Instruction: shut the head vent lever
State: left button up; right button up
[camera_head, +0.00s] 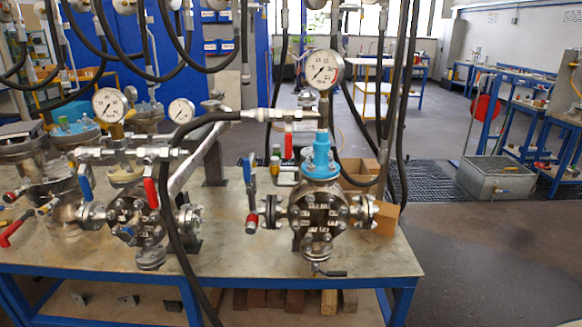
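Neither gripper is in view. I cannot tell for sure which lever is the head vent lever. On the right flanged vessel (319,214), a red lever (288,146) hangs straight down below the metal fitting at the end of a black hose, left of the pressure gauge (323,69). A blue lever (247,169) stands upright at this vessel's left side port. The left vessel (137,217) has a red lever (151,193) and a blue lever (86,182), both near upright. A blue cap (321,158) tops the right vessel.
The vessels stand on a metal bench (365,256) with a blue frame. Black hoses (169,200) hang across the left vessel and behind the right one. A cardboard box (385,217) sits beside the right vessel. Floor right of the bench is clear near a steel tank (497,180).

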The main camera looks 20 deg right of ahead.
aim_at(246, 162)
jog(key=i+j+z, duration=0.15)
jog(key=i+z, duration=0.25)
jog(key=i+j+z, duration=0.4)
jog(key=l, duration=0.1)
